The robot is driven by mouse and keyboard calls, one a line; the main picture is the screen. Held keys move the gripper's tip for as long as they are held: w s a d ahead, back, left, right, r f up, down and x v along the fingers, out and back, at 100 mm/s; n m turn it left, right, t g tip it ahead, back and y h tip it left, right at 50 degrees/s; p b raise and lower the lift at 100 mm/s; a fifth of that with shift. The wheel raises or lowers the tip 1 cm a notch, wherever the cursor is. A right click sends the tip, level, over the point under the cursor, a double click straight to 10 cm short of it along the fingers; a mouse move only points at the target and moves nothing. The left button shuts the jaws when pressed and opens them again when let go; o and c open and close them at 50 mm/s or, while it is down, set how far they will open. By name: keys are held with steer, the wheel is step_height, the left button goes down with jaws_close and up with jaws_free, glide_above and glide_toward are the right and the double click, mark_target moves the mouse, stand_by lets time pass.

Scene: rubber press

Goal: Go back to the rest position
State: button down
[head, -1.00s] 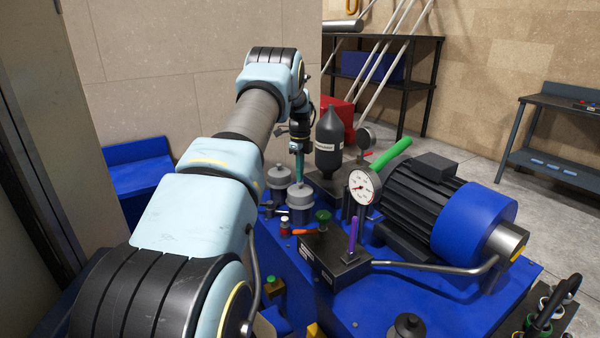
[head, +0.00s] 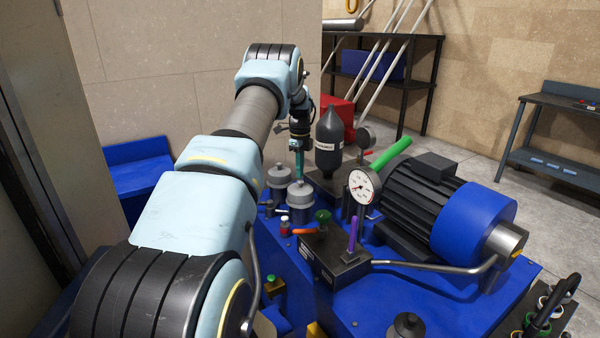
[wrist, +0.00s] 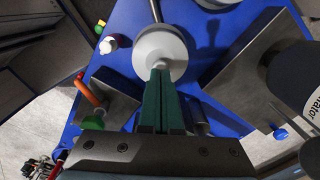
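My gripper (head: 299,172) hangs down from the far end of my arm, above the blue press unit (head: 400,285), just left of the black accumulator. In the wrist view its two green fingers (wrist: 162,78) lie side by side and look shut, with nothing seen between them. Their tips overlap a grey-white round cap (wrist: 160,50) in that picture; whether they touch it I cannot tell. In the head view, two grey capped cylinders, a nearer one (head: 300,197) and a farther one (head: 279,176), stand by the gripper.
The black accumulator (head: 329,142) stands close right of my gripper. A pressure gauge (head: 363,187), a green lever (head: 392,152) and a motor (head: 425,200) lie farther right. An orange-handled valve (wrist: 90,90) shows left of the fingers. A wall (head: 170,70) rises behind my arm.

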steer(key=shift+r+p, duration=1.35)
steer(key=shift+r, duration=1.4)
steer(key=s+a+r+n, duration=0.35)
steer(key=s+n, duration=0.25)
steer(key=s, duration=0.2)
steer(key=s+a+r+n, duration=0.2)
steer(key=s+r+n, duration=0.35)
steer(key=s, duration=0.25)
steer(key=s+a+n, duration=0.2)
steer(key=s+n, duration=0.3)
steer(key=s, duration=0.7)
steer(key=s+a+n+t, duration=0.1)
steer(key=s+a+n, duration=0.2)
steer(key=s+n, duration=0.3)
steer(key=s, duration=0.5)
steer(key=shift+s+t, duration=0.3)
steer(key=shift+s, duration=0.1)
